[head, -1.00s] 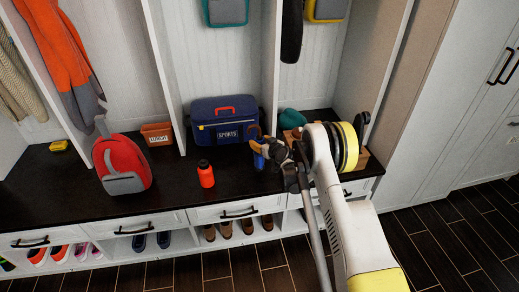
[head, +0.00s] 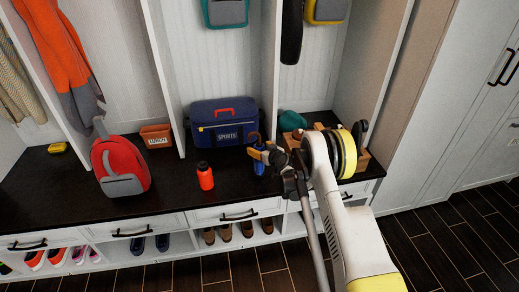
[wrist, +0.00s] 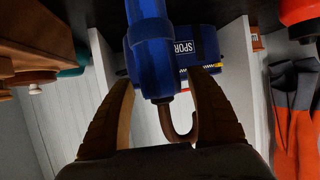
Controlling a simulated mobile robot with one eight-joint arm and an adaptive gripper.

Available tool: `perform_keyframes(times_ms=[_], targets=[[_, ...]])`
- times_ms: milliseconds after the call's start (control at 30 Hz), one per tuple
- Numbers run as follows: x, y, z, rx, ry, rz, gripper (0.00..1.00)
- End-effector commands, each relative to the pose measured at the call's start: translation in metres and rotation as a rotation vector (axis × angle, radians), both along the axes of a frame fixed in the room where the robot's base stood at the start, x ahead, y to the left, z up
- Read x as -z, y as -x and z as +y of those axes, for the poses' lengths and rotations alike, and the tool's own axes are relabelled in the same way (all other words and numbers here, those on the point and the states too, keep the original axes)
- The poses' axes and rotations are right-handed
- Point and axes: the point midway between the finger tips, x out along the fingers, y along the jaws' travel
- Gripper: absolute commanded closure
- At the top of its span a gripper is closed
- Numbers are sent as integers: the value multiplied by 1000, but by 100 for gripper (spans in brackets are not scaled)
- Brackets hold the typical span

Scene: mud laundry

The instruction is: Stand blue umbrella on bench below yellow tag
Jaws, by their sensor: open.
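The blue umbrella (head: 260,165) stands upright on the dark bench (head: 165,190), in front of the blue sports bag, with its brown hooked handle up. The wrist view is upside down and shows the umbrella's blue body (wrist: 152,50) and hook between my fingers. My gripper (head: 268,151) is open, its tan fingers on either side of the umbrella near the handle; I cannot tell if they touch it. My gripper also shows in the wrist view (wrist: 163,82). A small yellow object (head: 57,148) lies on the bench's far left; I cannot tell whether it is the tag.
The blue sports bag (head: 222,122) is behind the umbrella. A red bottle (head: 205,176), red backpack (head: 120,166) and lunch box (head: 156,136) stand to the left. A wooden crate (head: 362,158) and teal item (head: 292,121) are at right. Dividers separate the cubbies.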

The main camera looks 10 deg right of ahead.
Motion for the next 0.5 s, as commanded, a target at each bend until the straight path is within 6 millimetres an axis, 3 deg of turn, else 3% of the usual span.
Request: perform_keyframes(times_ms=[500], targets=[[-41, 92, -25, 1, -1, 0, 34]])
